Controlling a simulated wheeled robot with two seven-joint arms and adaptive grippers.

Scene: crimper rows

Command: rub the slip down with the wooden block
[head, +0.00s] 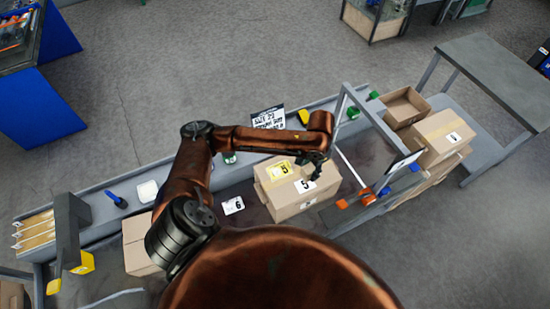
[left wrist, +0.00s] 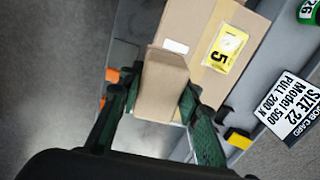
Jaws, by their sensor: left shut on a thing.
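A cardboard box (head: 292,207) stands on the bench. A yellow slip (head: 280,170) marked 5 lies flat on its top; it also shows in the left wrist view (left wrist: 225,48). A white label (head: 306,186) marked 5 is on the box too. My left gripper (head: 318,170) is over the box's right part. In the left wrist view its two dark green fingers are shut on the tan wooden block (left wrist: 163,88), in front of the box and beside the slip. I cannot tell whether the block touches the box. My right gripper is not in view.
A job card (head: 268,118) stands behind the box, with a yellow and black object (head: 303,116) near it. A metal frame (head: 372,120) rises right of the box. More cartons (head: 437,138) stand farther right. A white card (head: 232,205) marked 6 is at the left.

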